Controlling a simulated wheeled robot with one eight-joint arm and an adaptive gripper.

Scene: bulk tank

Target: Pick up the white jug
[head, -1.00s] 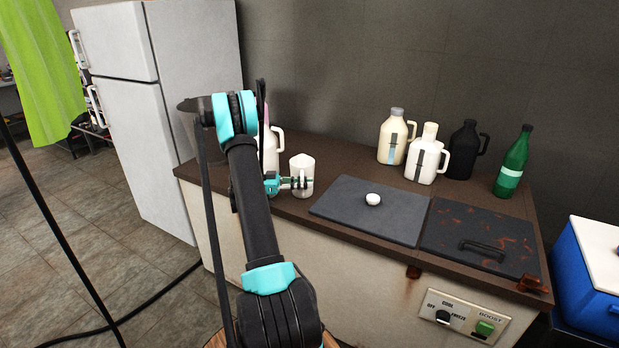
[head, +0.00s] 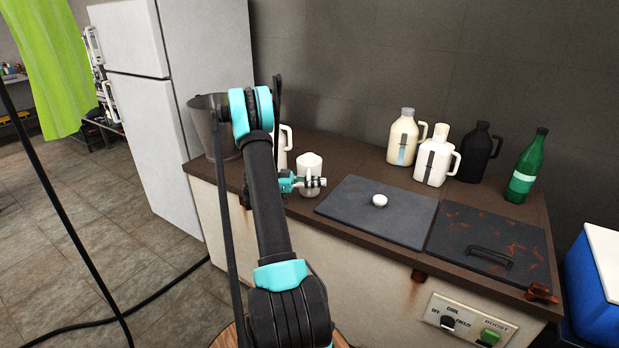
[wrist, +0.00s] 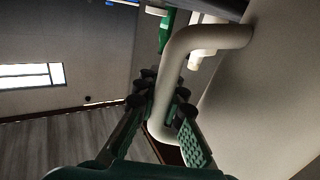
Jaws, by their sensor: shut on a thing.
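The white jug (head: 310,163) stands upright near the left part of the brown counter, left of the dark board. My gripper (head: 314,182) reaches across its front side from the left and hides part of it. In the wrist view, the pale body (wrist: 270,100) fills the right side. Its curved handle (wrist: 180,50) runs between the two fingers of my gripper (wrist: 165,115), which is shut on it. The jug appears to rest on the counter; its underside is not clear.
A white egg-like object (head: 379,200) lies on the dark board (head: 345,215). A metal bucket (head: 204,128) and another pale jug (head: 286,145) stand behind my arm. Cream, white and black jugs (head: 403,138) and a green bottle (head: 526,165) stand at the back right.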

